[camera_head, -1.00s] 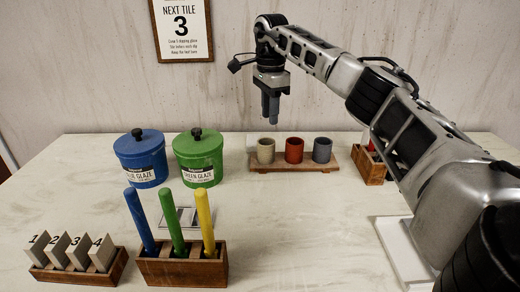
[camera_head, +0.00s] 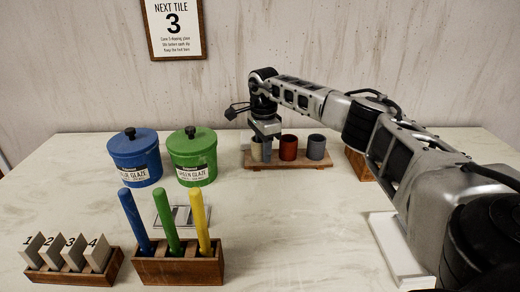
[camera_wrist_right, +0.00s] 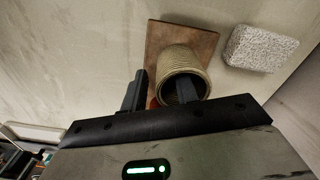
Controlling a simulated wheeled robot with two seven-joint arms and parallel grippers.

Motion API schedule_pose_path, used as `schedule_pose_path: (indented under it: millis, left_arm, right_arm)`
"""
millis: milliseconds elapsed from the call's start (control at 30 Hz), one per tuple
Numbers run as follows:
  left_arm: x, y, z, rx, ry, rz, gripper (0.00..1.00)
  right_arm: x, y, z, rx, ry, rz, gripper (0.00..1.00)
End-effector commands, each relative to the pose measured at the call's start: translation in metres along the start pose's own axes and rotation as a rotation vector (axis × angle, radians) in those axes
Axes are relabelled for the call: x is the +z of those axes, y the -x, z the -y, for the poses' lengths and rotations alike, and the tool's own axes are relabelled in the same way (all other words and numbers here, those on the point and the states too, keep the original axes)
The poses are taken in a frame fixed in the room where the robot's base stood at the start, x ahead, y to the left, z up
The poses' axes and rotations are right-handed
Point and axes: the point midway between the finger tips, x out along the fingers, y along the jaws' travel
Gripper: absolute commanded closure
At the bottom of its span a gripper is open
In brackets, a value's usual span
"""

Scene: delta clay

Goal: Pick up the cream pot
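The cream pot (camera_head: 256,151) stands at the left end of a wooden tray (camera_head: 290,163), partly hidden behind my right gripper. My right gripper (camera_head: 266,146) points down at it. In the right wrist view, the ribbed cream pot (camera_wrist_right: 178,60) shows its round mouth towards the camera. One finger of the right gripper (camera_wrist_right: 160,92) overlaps the mouth and seems to reach into it; the other is outside, to its left. The fingers are apart, with the pot's near wall between them. I cannot tell whether they touch it. My left gripper is not in view.
A red pot (camera_head: 288,148) and a blue-grey pot (camera_head: 316,147) stand close on the right. Blue (camera_head: 136,160) and green (camera_head: 192,160) glaze tubs stand left. A speckled pale block (camera_wrist_right: 262,48) lies near the tray in the wrist view.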

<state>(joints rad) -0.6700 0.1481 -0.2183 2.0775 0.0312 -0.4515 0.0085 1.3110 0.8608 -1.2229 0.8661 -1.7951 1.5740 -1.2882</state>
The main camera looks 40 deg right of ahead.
Motion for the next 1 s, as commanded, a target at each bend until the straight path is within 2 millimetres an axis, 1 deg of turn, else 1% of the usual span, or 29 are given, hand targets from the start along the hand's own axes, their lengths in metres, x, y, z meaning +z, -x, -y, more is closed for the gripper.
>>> schedule_pose_path:
  millis: [100,133,167,200,233,667,833,933,1000]
  left_arm:
    - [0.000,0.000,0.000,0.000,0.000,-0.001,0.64]
    - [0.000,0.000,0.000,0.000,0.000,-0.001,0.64]
    - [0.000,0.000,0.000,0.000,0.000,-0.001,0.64]
    - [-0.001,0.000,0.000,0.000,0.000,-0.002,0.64]
    - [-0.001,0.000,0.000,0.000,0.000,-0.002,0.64]
    - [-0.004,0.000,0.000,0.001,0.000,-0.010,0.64]
    - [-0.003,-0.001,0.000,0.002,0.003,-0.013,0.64]
    - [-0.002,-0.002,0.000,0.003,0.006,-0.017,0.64]
    - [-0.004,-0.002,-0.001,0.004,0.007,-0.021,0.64]
  right_arm:
    - [0.000,0.000,0.000,0.000,0.000,0.000,0.70]
    - [0.000,0.000,0.000,0.000,0.000,0.000,0.73]
    - [0.000,0.000,0.000,0.000,0.000,0.000,0.81]
    - [0.000,0.000,0.000,0.000,0.000,0.000,0.93]
    - [0.000,0.000,0.000,0.000,0.000,0.000,1.00]
    - [0.000,0.003,0.001,-0.001,0.000,0.001,1.00]
    - [0.000,0.016,0.001,-0.004,-0.001,0.001,1.00]
    - [0.000,0.032,0.001,-0.005,-0.001,0.002,1.00]
    - [0.010,0.044,-0.001,-0.005,0.005,0.002,1.00]
